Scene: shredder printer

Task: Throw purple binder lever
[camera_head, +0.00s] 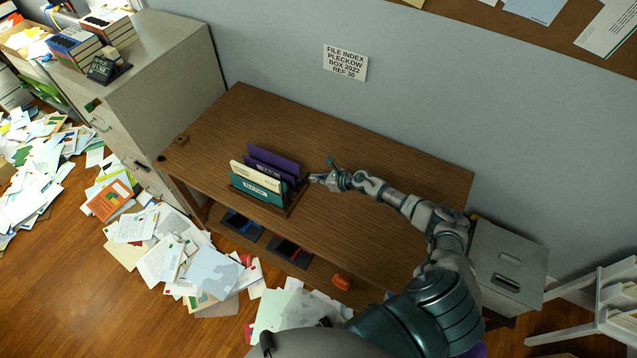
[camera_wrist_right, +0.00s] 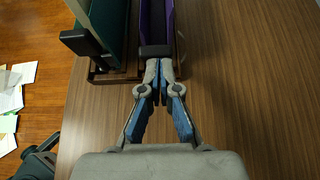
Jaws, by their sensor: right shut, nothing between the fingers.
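Purple binders (camera_head: 272,163) stand at the back of a small brown rack (camera_head: 292,207) on the wooden desk, behind a cream binder (camera_head: 255,176) and a teal binder (camera_head: 256,188). In the right wrist view a purple binder (camera_wrist_right: 157,22) points away from me, with a dark lever piece (camera_wrist_right: 155,51) at its near end. My right gripper (camera_head: 312,179) is at the right end of the rack. In the wrist view its fingertips (camera_wrist_right: 158,68) are together right at the dark piece, with nothing between them. Whether they touch it is unclear. My left gripper is not in view.
The desk (camera_head: 375,185) is clear to the right of the rack and behind it. A filing cabinet (camera_head: 165,60) stands at the left and a smaller grey cabinet (camera_head: 508,262) at the right. Papers (camera_head: 165,245) cover the floor.

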